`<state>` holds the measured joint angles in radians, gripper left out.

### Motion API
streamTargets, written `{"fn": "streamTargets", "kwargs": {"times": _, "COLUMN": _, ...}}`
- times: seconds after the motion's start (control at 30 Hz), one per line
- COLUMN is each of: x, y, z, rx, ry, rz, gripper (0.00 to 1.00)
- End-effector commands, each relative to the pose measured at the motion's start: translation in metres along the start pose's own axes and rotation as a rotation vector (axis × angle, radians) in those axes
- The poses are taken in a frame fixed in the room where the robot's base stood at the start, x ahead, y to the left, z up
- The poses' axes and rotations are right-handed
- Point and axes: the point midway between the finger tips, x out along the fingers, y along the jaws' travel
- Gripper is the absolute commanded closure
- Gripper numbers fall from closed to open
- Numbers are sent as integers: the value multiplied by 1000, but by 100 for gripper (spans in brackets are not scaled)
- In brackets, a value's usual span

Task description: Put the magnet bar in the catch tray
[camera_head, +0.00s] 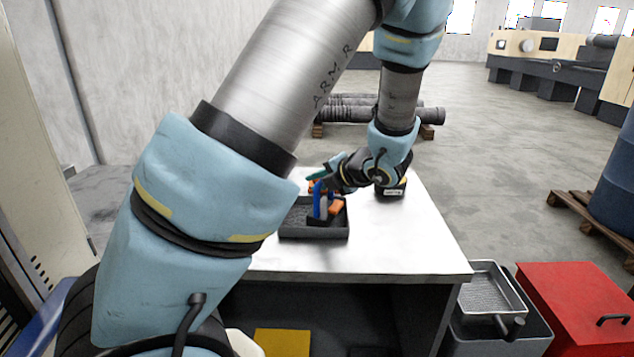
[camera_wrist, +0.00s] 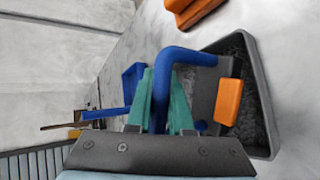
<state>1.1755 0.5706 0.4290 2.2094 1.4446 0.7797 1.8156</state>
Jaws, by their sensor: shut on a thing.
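The magnet bar (camera_head: 323,208) has a blue bent handle, a dark body and orange ends. In the wrist view, its blue handle (camera_wrist: 160,78) sits between the green fingers of my gripper (camera_wrist: 162,98), which is shut on it. In the head view, my gripper (camera_head: 317,177) is at the top of the handle. The dark grey catch tray (camera_head: 298,236) lies on the table, and its rim also shows in the wrist view (camera_wrist: 264,95). The bar is within the tray's outline; I cannot tell whether it touches the bottom.
The tray stands on a pale table (camera_head: 420,240) with free room to its right. A black object with a white label (camera_head: 391,191) stands behind. An orange object (camera_wrist: 192,10) lies beyond the tray. A red box (camera_head: 575,300) and a grey metal tray (camera_head: 490,285) are at the lower right.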

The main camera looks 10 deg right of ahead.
Motion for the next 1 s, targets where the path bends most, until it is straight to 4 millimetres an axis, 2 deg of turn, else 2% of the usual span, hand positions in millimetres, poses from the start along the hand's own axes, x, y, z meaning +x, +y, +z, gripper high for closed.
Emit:
{"fn": "streamTargets", "kwargs": {"times": 0.23, "x": 1, "y": -1, "z": 0, "rx": 0, "ry": 0, "rz": 1, "gripper": 100}}
{"fn": "streamTargets", "kwargs": {"times": 0.27, "x": 1, "y": -2, "z": 0, "rx": 0, "ry": 0, "rz": 0, "gripper": 80}}
{"fn": "streamTargets", "kwargs": {"times": 0.53, "x": 1, "y": -2, "z": 0, "rx": 0, "ry": 0, "rz": 0, "gripper": 51}}
{"fn": "streamTargets", "kwargs": {"times": 0.83, "x": -1, "y": 2, "z": 1, "rx": -1, "ry": -1, "rz": 0, "gripper": 51}}
{"fn": "streamTargets", "kwargs": {"times": 1.0, "x": -24, "y": 0, "z": 1, "rx": 0, "ry": -5, "rz": -2, "gripper": 51}}
